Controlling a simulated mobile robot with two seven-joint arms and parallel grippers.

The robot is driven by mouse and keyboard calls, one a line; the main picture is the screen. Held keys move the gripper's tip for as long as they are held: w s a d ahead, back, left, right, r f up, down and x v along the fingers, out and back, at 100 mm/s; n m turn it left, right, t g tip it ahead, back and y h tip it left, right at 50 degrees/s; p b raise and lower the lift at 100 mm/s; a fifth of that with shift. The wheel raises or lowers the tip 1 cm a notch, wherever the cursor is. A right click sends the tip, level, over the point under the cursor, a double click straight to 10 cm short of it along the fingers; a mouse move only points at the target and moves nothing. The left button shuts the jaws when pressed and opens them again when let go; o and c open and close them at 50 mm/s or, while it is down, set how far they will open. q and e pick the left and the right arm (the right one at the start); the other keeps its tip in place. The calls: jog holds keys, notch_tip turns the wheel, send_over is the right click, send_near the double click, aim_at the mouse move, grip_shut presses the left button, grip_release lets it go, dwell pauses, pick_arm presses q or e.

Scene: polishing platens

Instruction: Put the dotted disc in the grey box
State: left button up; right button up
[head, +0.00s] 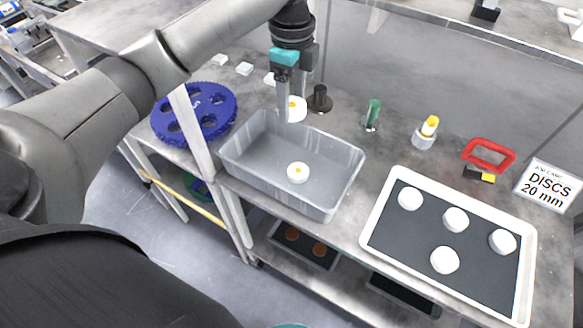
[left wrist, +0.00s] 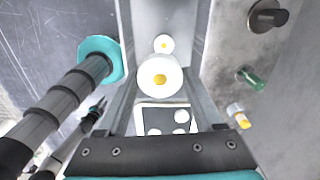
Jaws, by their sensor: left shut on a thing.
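My left gripper (head: 291,113) points down over the back left part of the grey box (head: 345,178). It is shut on a white disc with a yellow-orange dot (head: 298,107), which also shows between the fingers in the left wrist view (left wrist: 160,77). The held disc appears above the box's back rim; its exact height is hard to tell. A second dotted white disc (head: 298,173) lies on the box floor, and it shows beyond the held one in the left wrist view (left wrist: 163,43).
A white-rimmed tray (head: 376,206) with several plain white discs stands right of the box, near a "DISCS 20 mm" sign (head: 549,188). A blue wheel (head: 195,113) lies left. Behind are a dark knob (head: 320,99), green cylinder (head: 373,112), yellow-topped piece (head: 427,130) and red handle (head: 488,154).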

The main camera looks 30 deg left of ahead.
pick_arm(q)
jog(key=w+a+m+p, duration=0.1)
jog(key=a+m, duration=0.2)
jog(key=m, duration=0.3)
jog(key=m+b, duration=0.1)
jog(key=m, duration=0.3)
send_over(275, 164)
notch_tip(275, 164, down, 18)
jog(key=shift+r, duration=0.15)
jog(key=shift+f+b, duration=0.6)
jog(key=shift+f, duration=1.45)
jog(key=shift+f, duration=0.1)
jog(key=o, duration=1.4)
jog(key=shift+o, duration=0.2)
notch_tip(275, 164, up, 12)
jog(key=p, duration=0.2)
